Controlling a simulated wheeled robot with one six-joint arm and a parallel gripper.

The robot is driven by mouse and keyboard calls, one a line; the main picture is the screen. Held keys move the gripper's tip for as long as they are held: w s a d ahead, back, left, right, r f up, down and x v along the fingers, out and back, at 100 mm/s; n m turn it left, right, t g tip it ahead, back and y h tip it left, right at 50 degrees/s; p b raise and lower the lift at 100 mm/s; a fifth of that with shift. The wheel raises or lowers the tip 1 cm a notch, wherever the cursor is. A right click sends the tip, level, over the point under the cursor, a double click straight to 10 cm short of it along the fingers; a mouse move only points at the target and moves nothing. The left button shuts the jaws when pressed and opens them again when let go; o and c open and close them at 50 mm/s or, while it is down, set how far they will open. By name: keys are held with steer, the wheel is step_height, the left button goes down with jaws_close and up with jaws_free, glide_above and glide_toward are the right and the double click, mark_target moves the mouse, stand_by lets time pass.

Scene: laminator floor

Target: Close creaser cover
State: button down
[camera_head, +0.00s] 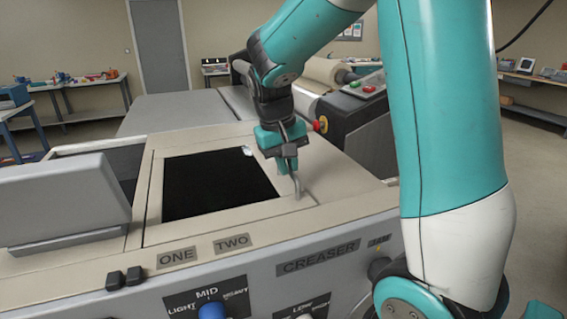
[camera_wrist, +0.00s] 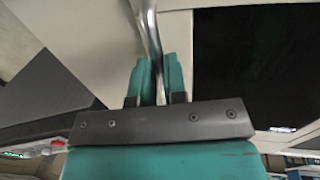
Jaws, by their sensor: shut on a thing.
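The creaser is the beige and grey machine with the CREASER label (camera_head: 318,257) on its front. On its top, a beige frame (camera_head: 205,227) surrounds a black rectangular area (camera_head: 215,187); I cannot tell whether this is a window or an opening. My gripper (camera_head: 290,168) points down at the right side of this frame. It is shut on a thin metal handle (camera_head: 297,188). In the wrist view, the handle (camera_wrist: 151,30) runs between the two teal fingers of my gripper (camera_wrist: 158,80). The black area (camera_wrist: 255,70) is to the right there. The handle's far end is hidden by the gripper.
A grey box-shaped hood (camera_head: 62,200) stands on the machine's left. A red emergency knob (camera_head: 321,125) and a dark control box (camera_head: 358,110) are behind my gripper. A blue knob (camera_head: 211,311) is on the front panel. Workbenches (camera_head: 70,88) stand along the back wall.

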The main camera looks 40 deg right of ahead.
steer(key=shift+w+a, duration=0.1)
steer(key=shift+a, duration=0.05)
steer(key=c, duration=1.2)
jaws_free()
steer(key=shift+a, duration=0.2)
steer(key=shift+o, duration=0.2)
steer(key=shift+d, duration=0.15)
steer(key=shift+r, duration=0.4)
steer(key=w+a+r+p, duration=0.1)
steer(key=a+r+p, duration=0.2)
steer(key=r, duration=1.3)
steer(key=shift+r, duration=0.2)
steer(key=shift+w+a+f, duration=0.1)
steer(key=shift+a, duration=0.05)
